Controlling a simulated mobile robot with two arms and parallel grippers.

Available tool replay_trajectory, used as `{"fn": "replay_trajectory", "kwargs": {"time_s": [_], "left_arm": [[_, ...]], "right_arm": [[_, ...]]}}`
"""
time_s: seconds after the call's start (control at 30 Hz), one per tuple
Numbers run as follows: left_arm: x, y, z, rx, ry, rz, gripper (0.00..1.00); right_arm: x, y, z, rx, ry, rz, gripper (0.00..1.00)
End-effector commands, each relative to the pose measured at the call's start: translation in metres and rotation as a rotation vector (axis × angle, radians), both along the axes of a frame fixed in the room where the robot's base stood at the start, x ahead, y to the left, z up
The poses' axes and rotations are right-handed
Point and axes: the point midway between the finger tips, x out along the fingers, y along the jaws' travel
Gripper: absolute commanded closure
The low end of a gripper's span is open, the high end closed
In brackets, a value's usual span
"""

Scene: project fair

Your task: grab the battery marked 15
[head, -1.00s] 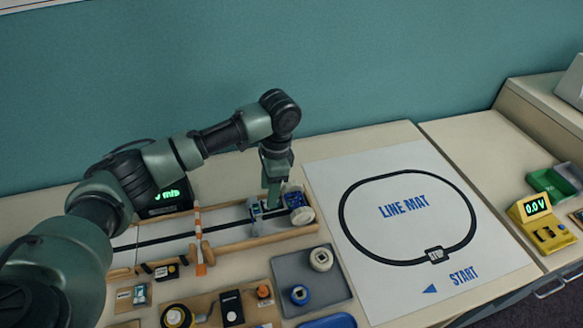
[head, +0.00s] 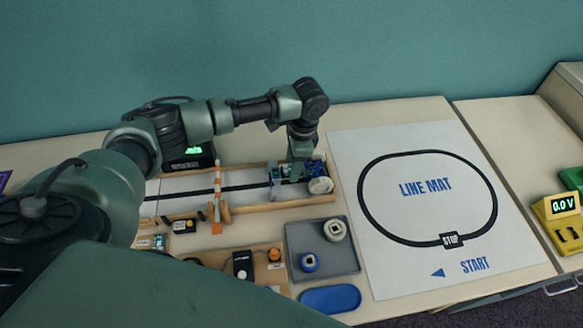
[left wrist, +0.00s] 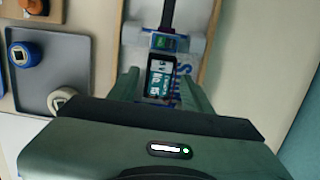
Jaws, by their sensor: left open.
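My left gripper (head: 301,158) is open and points down over the right end of the wooden-edged track. A small blue-and-white wheeled vehicle (head: 319,169) stands there, partly hidden by the gripper. In the left wrist view my left gripper (left wrist: 160,86) has one finger on each side of a dark block with pale markings (left wrist: 159,77), which sits on the vehicle. It may be the battery, but I cannot read a 15 on it. My right gripper is not in view.
A grey tray (head: 347,264) with a white spool (head: 335,231) and a blue spool (head: 309,263) lies in front of the track. An orange-striped gate (head: 216,192) stands left of the gripper. The line mat (head: 410,150) lies flat to the right.

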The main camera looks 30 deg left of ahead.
Motion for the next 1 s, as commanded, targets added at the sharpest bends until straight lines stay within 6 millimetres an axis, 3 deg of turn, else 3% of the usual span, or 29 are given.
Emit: {"fn": "replay_trajectory", "kwargs": {"time_s": [0.13, 0.3, 0.33, 0.77, 1.0], "left_arm": [[0.000, 0.000, 0.000, 0.000, 0.000, 0.000, 0.51], [0.000, 0.000, 0.000, 0.000, 0.000, 0.000, 0.98], [0.000, 0.000, 0.000, 0.000, 0.000, 0.000, 1.00], [0.001, -0.001, 0.007, -0.001, -0.002, 0.000, 1.00], [0.002, 0.000, 0.041, -0.001, -0.005, 0.001, 1.00]], "right_arm": [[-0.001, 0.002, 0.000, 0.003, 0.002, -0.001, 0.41], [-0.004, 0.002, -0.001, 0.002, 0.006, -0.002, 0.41], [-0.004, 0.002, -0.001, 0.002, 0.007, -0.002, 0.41], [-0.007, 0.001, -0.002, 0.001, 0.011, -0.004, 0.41], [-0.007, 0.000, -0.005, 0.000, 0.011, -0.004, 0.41]]}}
